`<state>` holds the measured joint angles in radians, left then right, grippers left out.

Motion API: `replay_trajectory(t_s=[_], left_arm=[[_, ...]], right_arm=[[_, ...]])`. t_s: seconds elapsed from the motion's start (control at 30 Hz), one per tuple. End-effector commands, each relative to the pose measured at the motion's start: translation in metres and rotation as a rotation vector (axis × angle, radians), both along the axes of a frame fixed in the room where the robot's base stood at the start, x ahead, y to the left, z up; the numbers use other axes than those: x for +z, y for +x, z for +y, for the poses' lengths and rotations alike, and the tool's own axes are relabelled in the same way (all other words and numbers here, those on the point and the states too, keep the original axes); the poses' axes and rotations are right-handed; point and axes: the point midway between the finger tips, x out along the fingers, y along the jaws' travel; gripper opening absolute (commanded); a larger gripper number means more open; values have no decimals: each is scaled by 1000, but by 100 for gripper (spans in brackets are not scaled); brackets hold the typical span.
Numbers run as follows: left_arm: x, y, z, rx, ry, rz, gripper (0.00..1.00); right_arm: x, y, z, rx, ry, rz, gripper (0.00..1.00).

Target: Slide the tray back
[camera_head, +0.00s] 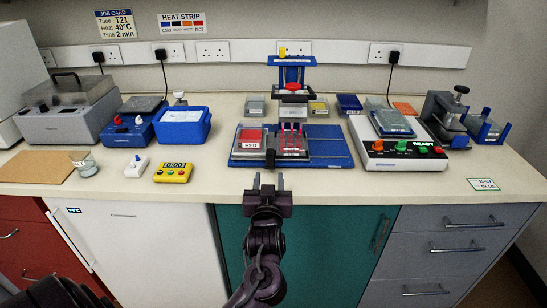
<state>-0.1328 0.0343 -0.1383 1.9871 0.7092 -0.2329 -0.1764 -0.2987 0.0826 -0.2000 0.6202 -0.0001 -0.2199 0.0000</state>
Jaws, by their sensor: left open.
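A flat blue tray-like base (332,148) lies on the bench in the middle. A box labelled RED (249,138) and a clear rack with pink contents (291,143) stand on its left and middle parts; its right part is bare. A small dark piece shows at the front between the box and rack. My left gripper (268,181) is open and empty, in front of the base near the bench's front edge, its fingers pointing toward it. My right gripper is not in view.
A blue press-like stand (291,77) rises behind the base. A white device reading READY (402,155) stands to the right. A yellow timer (173,172) and a blue tub (183,126) are on the left. Bare bench lies between the timer and base.

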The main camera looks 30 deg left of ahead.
Motion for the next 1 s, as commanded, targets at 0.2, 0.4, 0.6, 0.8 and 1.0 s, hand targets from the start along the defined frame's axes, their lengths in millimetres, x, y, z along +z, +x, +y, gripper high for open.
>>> replay_trajectory(t_s=[0.2, 0.4, 0.6, 0.8, 1.0], left_arm=[[6, 8, 7, 7, 0, -13, 42], [7, 35, 24, 6, 0, -12, 42], [6, 58, 37, 5, 0, -11, 42], [4, 65, 42, 5, -3, -11, 42], [4, 65, 42, 5, -3, -11, 42]], right_arm=[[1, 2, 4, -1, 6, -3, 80], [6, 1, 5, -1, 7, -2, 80], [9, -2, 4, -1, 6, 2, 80], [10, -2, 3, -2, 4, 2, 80], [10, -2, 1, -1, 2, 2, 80]])
